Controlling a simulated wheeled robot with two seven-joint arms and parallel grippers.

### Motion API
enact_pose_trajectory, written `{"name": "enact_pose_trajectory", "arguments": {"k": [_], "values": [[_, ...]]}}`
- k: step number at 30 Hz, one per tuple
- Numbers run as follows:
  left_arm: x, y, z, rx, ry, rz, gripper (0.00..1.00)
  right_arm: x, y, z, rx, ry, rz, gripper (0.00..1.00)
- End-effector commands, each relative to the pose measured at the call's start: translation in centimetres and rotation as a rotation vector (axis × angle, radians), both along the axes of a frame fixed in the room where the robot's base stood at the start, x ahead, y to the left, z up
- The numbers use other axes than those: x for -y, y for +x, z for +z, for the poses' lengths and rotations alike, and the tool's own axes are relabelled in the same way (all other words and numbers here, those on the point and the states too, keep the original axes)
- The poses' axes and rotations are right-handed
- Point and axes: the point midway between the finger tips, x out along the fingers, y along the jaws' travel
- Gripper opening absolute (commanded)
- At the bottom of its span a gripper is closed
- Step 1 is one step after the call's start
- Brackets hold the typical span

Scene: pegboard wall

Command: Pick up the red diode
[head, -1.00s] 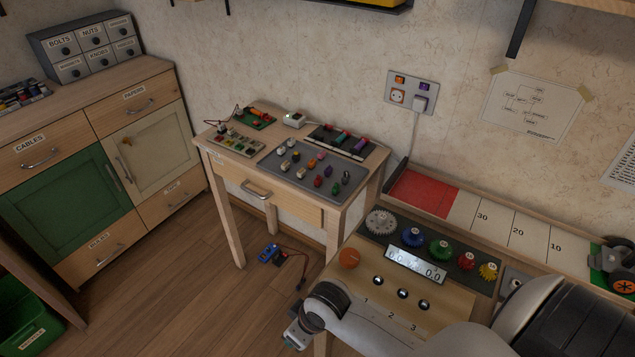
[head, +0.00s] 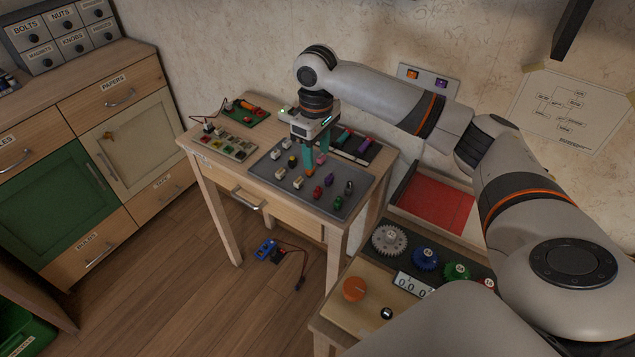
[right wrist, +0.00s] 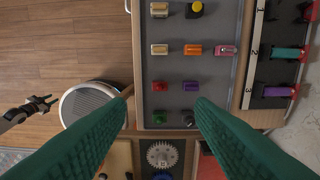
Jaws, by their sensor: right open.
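The red diode (head: 318,191) stands on the grey tray (head: 345,207) on the small wooden table, among several other small coloured parts. My right gripper (head: 314,168) has green fingers and is open above the tray, pointing down, a little behind and left of the red diode in the head view. In the right wrist view the red diode (right wrist: 160,86) shows between the two fingers (right wrist: 163,98), apart from both. Nothing is held.
Close to the red diode are a purple part (right wrist: 190,86), a green part (right wrist: 160,116) and an orange part (right wrist: 193,50). A dark numbered rack (right wrist: 258,75) holding coloured parts is beside the tray.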

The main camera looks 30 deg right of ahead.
Motion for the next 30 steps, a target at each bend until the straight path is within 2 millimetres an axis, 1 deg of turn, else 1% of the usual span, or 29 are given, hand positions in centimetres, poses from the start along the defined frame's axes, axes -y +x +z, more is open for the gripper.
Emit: {"name": "enact_pose_trajectory", "arguments": {"k": [1,4,6,8,10,13,17,21,25,30], "values": [[-0.7,-1.1,-0.1,-0.016,0.009,-0.001,0.36,0.1,-0.1,-0.6,-0.004,0.000,-0.002,0.49],[-1.7,-3.2,-0.1,-0.046,0.023,-0.001,0.36,0.1,-0.1,-2.4,-0.005,-0.001,-0.002,0.49],[-2.2,-4.2,-0.1,-0.062,0.029,0.001,0.36,0.1,-0.1,-3.7,-0.005,-0.001,-0.002,0.49],[-2.3,-4.6,-0.1,-0.069,0.032,0.001,0.36,0.1,-0.1,-4.6,-0.004,0.001,-0.002,0.49],[-2.3,-4.6,-0.1,-0.068,0.031,0.002,0.36,0.0,0.0,-5.5,-0.001,0.001,-0.001,0.49],[-2.2,-4.1,0.0,-0.062,0.029,0.002,0.36,0.0,0.0,-6.1,-0.001,0.000,0.000,0.49],[-1.6,-2.8,0.2,-0.041,0.022,0.003,0.36,0.2,-0.1,-7.2,-0.002,-0.001,-0.001,0.49],[-1.0,-1.8,0.6,-0.025,0.012,0.004,0.36,0.3,-0.4,-9.4,-0.003,0.000,0.000,0.49],[-0.9,-1.9,0.6,-0.026,0.011,0.004,0.36,0.3,-0.3,-10.9,0.000,0.000,0.000,0.49],[-0.9,-2.5,0.5,-0.035,0.013,0.002,0.36,0.3,-0.3,-11.5,0.001,-0.001,0.000,0.49]]}}
